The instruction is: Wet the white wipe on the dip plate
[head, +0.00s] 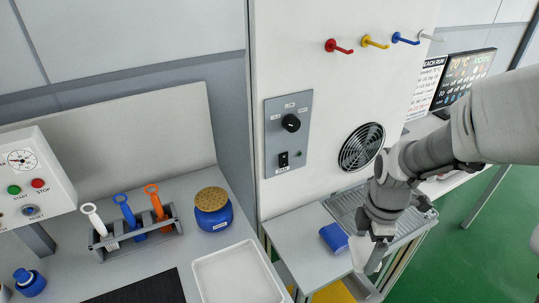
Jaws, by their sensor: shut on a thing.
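My gripper (373,262) points down at the right, over the end of the side counter. It is shut on the white wipe (361,252), which hangs at the fingers and is partly hidden by them. A blue tub (215,222) with a round, tan, perforated top stands on the left bench; this top (211,198) looks like the dip plate. It is well to the left of my gripper, and nothing lies on it.
A blue folded cloth (334,237) lies left of my gripper, by a metal grate (350,203). A white tray (238,276) is in front of the tub. A rack (137,240) holds white, blue and orange tools. A panel with a knob (288,135) is on the cabinet behind.

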